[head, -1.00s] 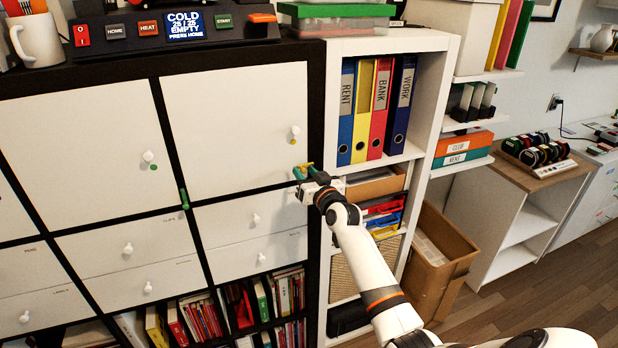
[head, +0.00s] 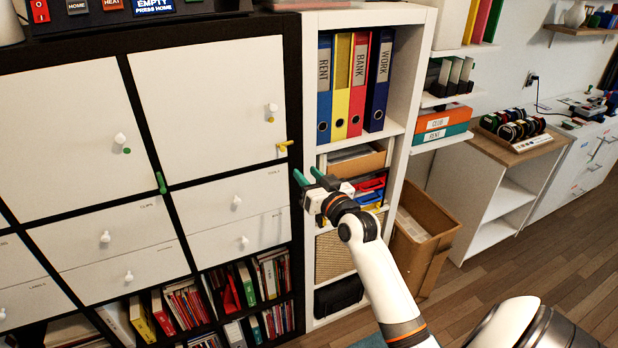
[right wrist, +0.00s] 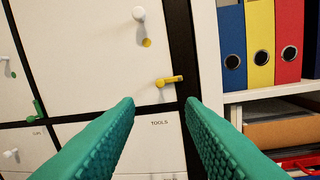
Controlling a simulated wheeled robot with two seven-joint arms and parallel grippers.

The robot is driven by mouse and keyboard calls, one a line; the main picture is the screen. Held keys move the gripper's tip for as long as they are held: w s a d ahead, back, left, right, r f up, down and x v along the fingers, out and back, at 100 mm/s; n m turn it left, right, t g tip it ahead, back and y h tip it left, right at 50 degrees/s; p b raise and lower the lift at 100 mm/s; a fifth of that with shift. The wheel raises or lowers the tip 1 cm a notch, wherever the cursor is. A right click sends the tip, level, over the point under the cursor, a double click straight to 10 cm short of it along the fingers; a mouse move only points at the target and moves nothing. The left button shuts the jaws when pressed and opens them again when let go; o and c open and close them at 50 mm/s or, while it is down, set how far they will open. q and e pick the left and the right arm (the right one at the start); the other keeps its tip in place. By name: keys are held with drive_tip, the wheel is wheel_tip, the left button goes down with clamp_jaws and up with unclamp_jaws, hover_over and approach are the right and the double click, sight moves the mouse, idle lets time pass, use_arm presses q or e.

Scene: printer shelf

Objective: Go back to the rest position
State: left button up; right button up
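My right gripper (head: 308,178) is open and empty, in front of the black cabinet's right edge. Its two green fingers show wide apart in the right wrist view (right wrist: 160,105), with nothing between them. A yellow latch (head: 284,146) sits at the lower right corner of the upper right white door (head: 205,110), apart from the fingers. It also shows beyond the fingers in the right wrist view (right wrist: 169,80). That door looks closed. My left gripper is not in view.
A white shelf (head: 411,90) with several binders (head: 354,85) stands right of the cabinet. A cardboard box (head: 425,245) is on the floor beside it, near my right arm. A low white unit (head: 490,190) stands farther right. The wooden floor at the lower right is open.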

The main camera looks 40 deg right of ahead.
drive_tip(key=shift+f, duration=0.1)
idle(0.3)
drive_tip(key=s+a+f+n+g+y+b, duration=0.1)
drive_tip(key=s+a+f+g, duration=0.2)
drive_tip(key=f, duration=1)
drive_tip(key=s+a+f+g, duration=0.2)
drive_tip(key=s+f, duration=0.1)
drive_tip(key=f, duration=1.1)
drive_tip(key=s+a+f+n+g+y+b, duration=0.1)
drive_tip(key=s+a+f+g, duration=0.25)
drive_tip(key=f, duration=0.95)
drive_tip(key=s+a+f+n+g, duration=0.1)
drive_tip(key=s+a+f+g, duration=0.1)
drive_tip(key=s+f, duration=0.6)
drive_tip(key=s+a+f+n+g+b, duration=0.1)
drive_tip(key=s+a+f+g, duration=0.2)
drive_tip(key=s+f, duration=0.5)
drive_tip(key=s+a+f+n+g+b, duration=0.1)
drive_tip(key=s+f, duration=0.8)
drive_tip(key=s, duration=1.4)
drive_tip(key=a+n+g, duration=0.1)
drive_tip(key=a+g, duration=0.1)
drive_tip(key=a, duration=0.1)
drive_tip(key=shift+y, duration=0.3)
drive_tip(key=shift+a+g, duration=0.1)
drive_tip(key=shift+g, duration=0.15)
